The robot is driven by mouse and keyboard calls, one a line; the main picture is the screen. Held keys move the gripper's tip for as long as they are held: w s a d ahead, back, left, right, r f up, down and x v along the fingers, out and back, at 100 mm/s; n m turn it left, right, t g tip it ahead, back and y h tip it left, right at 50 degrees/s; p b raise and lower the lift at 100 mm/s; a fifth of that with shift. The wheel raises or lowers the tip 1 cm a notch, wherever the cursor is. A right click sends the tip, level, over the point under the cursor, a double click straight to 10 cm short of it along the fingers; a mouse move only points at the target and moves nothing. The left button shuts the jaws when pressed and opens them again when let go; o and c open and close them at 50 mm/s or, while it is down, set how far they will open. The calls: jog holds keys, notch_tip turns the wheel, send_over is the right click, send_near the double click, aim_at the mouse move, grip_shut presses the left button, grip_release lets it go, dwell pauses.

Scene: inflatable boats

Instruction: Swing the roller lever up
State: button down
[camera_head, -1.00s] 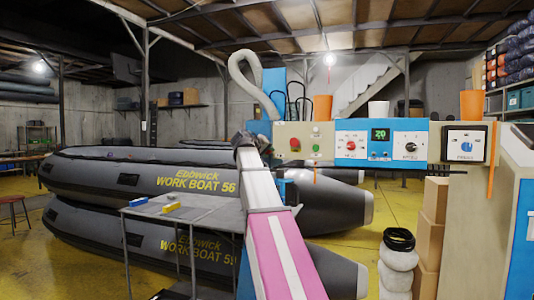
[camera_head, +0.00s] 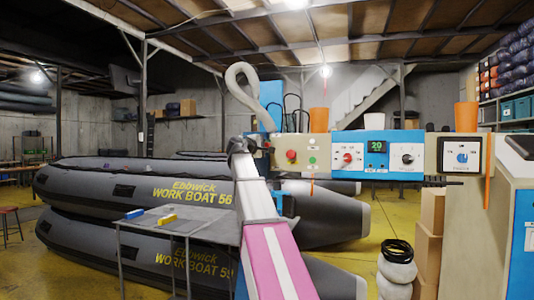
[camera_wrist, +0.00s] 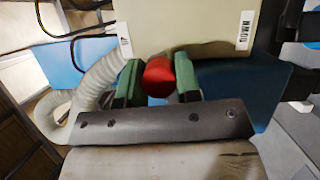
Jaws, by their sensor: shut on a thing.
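The lever's red knob (camera_wrist: 159,77) shows in the wrist view, between the two green-padded fingers of my gripper (camera_wrist: 158,82). The fingers are closed on its sides. The knob stands in front of a cream panel (camera_wrist: 190,28) with an UP label (camera_wrist: 124,41) at the left and a DOWN label (camera_wrist: 244,30) at the right. It is nearer the UP label. In the head view my gripper (camera_head: 262,146) is at the left end of the control panel (camera_head: 316,153); the lever is hidden there.
A grey curved hose (camera_head: 236,90) rises behind my gripper. Grey inflatable boats (camera_head: 110,190) lie stacked at the left, behind a metal table (camera_head: 200,225). Boxes (camera_head: 430,230) stand at the right.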

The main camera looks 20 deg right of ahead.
jog(key=shift+w+a+r+n+t+h, duration=0.15)
jog(key=shift+r+n, duration=0.25)
jog(key=shift+n, duration=0.2)
jog(key=shift+w+a+r+n+t+h, duration=0.1)
jog(key=shift+a+r+n+h, duration=0.1)
jog(key=shift+r+n, duration=0.35)
jog(key=shift+w+a+r+n+t+h, duration=0.15)
jog(key=shift+r+n, duration=0.15)
jog(key=shift+n, duration=0.35)
jog(key=c, duration=0.8)
grip_release()
jog(key=shift+a, duration=0.1)
jog(key=v, duration=1)
jog(key=shift+s+a, duration=0.25)
jog(key=shift+f, duration=0.1)
